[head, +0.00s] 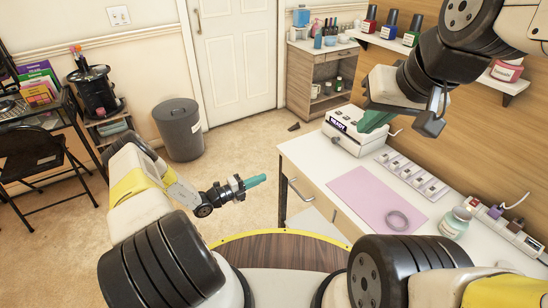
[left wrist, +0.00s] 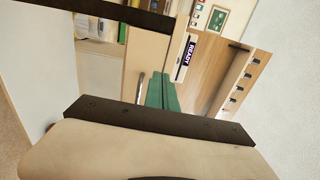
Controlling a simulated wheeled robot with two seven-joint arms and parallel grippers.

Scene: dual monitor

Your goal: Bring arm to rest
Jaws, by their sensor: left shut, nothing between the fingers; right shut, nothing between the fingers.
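My left gripper (head: 256,181) is on the left side of the head view, its green fingers together and empty. It is held in the air over the carpet, left of the white desk (head: 318,165), and points right. Its green fingers (left wrist: 161,92) also show closed in the left wrist view. My right gripper (head: 374,122) is raised at the upper right of the head view, its green fingers shut and empty. It appears in front of the white box with the READY label, partly covering it; I cannot tell the gap between them.
A jar (head: 455,223) and several small bottles stand at the right. A grey bin (head: 180,130), a folding chair (head: 40,160) and a shelf cabinet (head: 322,80) stand around. The carpet between is open.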

